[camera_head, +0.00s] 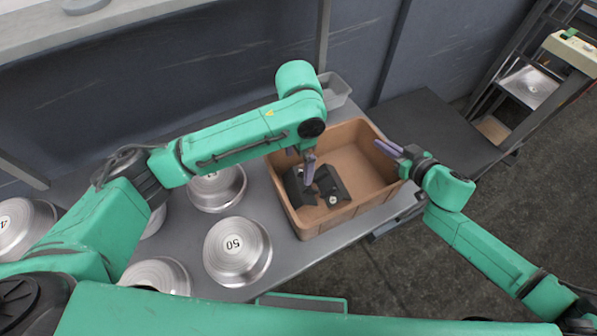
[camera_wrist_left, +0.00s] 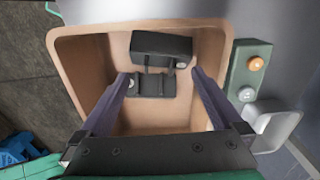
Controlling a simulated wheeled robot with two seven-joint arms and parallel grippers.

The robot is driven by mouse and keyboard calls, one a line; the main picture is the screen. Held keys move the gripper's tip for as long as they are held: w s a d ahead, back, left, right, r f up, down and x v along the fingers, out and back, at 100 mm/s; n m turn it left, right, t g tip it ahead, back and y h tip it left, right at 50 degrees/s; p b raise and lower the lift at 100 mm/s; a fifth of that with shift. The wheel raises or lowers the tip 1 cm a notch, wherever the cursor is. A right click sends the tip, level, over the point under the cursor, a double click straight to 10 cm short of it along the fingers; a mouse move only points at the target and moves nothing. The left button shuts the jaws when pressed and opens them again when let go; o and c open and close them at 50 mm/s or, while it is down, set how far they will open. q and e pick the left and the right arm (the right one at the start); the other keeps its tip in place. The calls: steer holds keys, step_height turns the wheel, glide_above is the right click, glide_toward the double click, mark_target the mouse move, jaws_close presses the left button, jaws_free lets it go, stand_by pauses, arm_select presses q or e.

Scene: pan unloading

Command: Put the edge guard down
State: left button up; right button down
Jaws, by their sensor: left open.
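Two black angular pieces lie on the floor of a brown bin (camera_head: 365,213); I take them for edge guards. One black piece (camera_head: 297,188) is on the left and the other (camera_head: 333,183) beside it. In the left wrist view one black piece (camera_wrist_left: 162,47) is farther and one (camera_wrist_left: 153,87) nearer, with dark strips between them. My left gripper (camera_head: 309,167) points down into the bin above the pieces. Its fingers (camera_wrist_left: 160,76) are wide apart with nothing clamped between them. My right gripper (camera_head: 395,158) is at the bin's right rim, its fingers apart and empty.
Several round metal pans, one marked 50 (camera_head: 237,251), stand on the grey table (camera_head: 290,255) left of the bin. A small grey tray (camera_head: 335,90) is behind the bin. A control box with an orange button (camera_wrist_left: 255,64) shows beside the bin in the wrist view.

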arm_select(q)
step_height(320, 180, up, 6)
arm_select(e)
steer(key=c, duration=1)
jaws_free()
steer(key=shift+o, duration=0.2)
steer(key=shift+s, duration=0.1)
